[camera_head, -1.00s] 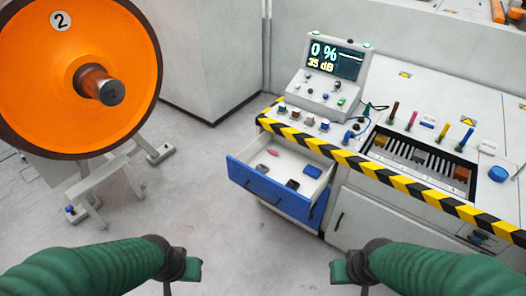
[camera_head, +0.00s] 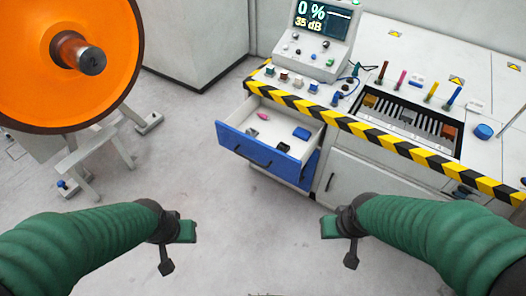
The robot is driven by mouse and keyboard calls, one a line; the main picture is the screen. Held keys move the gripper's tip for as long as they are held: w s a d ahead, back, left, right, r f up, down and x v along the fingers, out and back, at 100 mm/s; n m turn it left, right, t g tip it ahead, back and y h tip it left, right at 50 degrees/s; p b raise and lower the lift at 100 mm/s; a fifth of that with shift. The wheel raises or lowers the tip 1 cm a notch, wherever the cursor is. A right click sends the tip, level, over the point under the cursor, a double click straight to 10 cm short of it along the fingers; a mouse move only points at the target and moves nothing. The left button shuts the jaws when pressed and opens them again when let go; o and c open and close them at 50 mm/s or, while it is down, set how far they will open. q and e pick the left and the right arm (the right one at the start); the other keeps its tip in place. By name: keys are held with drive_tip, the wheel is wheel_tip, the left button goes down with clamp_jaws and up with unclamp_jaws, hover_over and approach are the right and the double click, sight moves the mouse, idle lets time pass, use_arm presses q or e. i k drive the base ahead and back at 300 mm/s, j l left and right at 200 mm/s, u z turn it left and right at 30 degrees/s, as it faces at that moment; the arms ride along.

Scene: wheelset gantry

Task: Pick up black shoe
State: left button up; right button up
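An open drawer (camera_head: 235,139) with a blue front sticks out of the workbench. In it lie two small dark blocks, one near the left side (camera_head: 253,133) and one by the front panel (camera_head: 282,147). The drawer front partly hides the second. I cannot tell which of them is the black shoe. My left gripper (camera_head: 177,248) hangs over the floor, left of and nearer than the drawer. My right gripper (camera_head: 340,242) hangs below and to the right of the drawer. Both are apart from the drawer and hold nothing visible.
A pink item (camera_head: 262,116) and a blue block (camera_head: 301,133) also lie in the drawer. A striped bench edge (camera_head: 385,143) runs above it, with a control console (camera_head: 317,45) behind. An orange wheel (camera_head: 40,75) on a stand is at left. Floor between my arms is clear.

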sight(283, 147)
drive_tip(key=i+l+z, duration=0.15)
drive_tip(key=i+z, duration=0.2)
drive_tip(key=i, duration=0.15)
drive_tip(key=i+z, duration=0.3)
drive_tip(key=i, duration=0.25)
drive_tip(key=i+j+z, duration=0.2)
drive_tip(key=i+z, duration=0.15)
drive_tip(key=i, duration=0.15)
